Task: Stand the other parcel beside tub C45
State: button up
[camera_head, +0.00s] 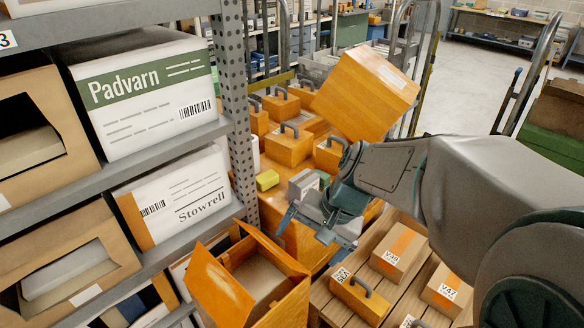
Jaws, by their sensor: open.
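My gripper (308,226) is open and empty, angled down to the left above an open orange carton and a slatted pallet. Two tan parcels with orange tape, marked V49 (399,250) and seemingly V47 (447,291), rest on the pallet (375,245), to the right of and below my gripper. An orange box with a dark handle (357,296) lies on the pallet at their left; its label is hard to read. No label reading C45 is legible, so I cannot tell which thing is that tub. My arm hides part of the right side.
An open orange carton (262,282) stands below my gripper. Racks at left hold Padvarn (145,90) and Stowrell (178,197) boxes. Several orange handled cases (289,146) stand behind. A large tilted orange box (366,93) shows above my wrist. Open floor (465,85) lies farther back.

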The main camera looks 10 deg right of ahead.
jog(key=w+f+m+y, duration=0.2)
jog(key=w+m+y, duration=0.1)
jog(key=w+m, duration=0.4)
jog(key=m+t+y, duration=0.1)
jog(key=m+t, duration=0.9)
jog(key=m, duration=0.6)
send_near(310, 184)
jog(key=x, duration=0.7)
jog(key=shift+w+f+p, duration=0.1)
jog(key=shift+p, duration=0.2)
jog(key=shift+f+p+x, duration=0.2)
jog(key=shift+p+x, duration=0.3)
jog(key=shift+x, duration=1.05)
jog(key=shift+f+p+x, duration=0.15)
jog(key=shift+p+x, duration=0.35)
jog(key=shift+x, duration=1.1)
jog(key=shift+d, duration=0.2)
jog(key=c, duration=1.1)
jog(key=shift+r, duration=0.1)
